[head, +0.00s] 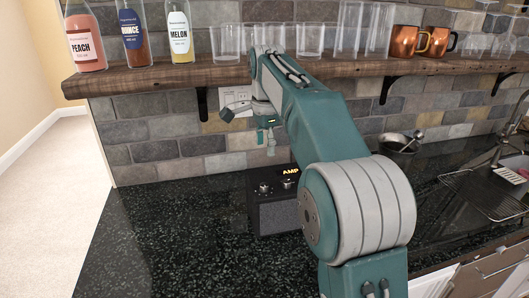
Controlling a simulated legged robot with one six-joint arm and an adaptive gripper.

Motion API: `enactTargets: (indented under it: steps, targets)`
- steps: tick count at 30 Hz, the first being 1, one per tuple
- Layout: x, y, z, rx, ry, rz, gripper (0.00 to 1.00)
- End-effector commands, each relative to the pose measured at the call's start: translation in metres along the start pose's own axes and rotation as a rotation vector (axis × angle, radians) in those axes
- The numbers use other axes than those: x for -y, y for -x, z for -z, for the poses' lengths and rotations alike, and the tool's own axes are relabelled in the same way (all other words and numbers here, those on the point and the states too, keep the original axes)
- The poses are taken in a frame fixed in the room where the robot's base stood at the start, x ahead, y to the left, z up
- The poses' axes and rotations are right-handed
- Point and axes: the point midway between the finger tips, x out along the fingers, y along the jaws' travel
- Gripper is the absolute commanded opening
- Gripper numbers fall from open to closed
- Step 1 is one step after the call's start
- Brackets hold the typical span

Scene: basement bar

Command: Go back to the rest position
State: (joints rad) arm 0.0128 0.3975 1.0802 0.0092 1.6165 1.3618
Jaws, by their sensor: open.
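My gripper (265,147) is in the middle of the head view, at the end of my raised teal arm. Its two small fingers point down and stand apart, and I see nothing between them. It appears below the wooden shelf (150,80), against the brick wall, and higher than the black amp (272,214) on the counter. The amp has knobs and a lit "AMP" label; my arm hides its right side. My arm also covers part of the shelf and wall.
Bottles labelled peach (85,40), nonce (133,36) and melon (179,34), clear glasses (310,38) and copper mugs (405,42) line the shelf. A dark pot (399,142) and drying rack (483,193) sit right. The dark counter (160,235) is clear at left.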

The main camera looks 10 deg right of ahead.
Motion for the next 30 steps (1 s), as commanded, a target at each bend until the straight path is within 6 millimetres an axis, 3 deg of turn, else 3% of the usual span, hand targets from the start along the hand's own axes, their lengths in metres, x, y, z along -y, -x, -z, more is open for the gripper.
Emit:
enactTargets:
  steps: [7,11,21,30]
  targets:
    - [-0.001,0.000,0.000,0.000,0.004,0.001,0.69]
    - [-0.012,0.006,-0.003,-0.005,0.057,0.021,0.69]
    - [-0.077,0.019,-0.018,-0.048,0.362,0.111,0.69]
    - [-0.141,0.013,-0.032,-0.110,0.636,0.182,0.69]
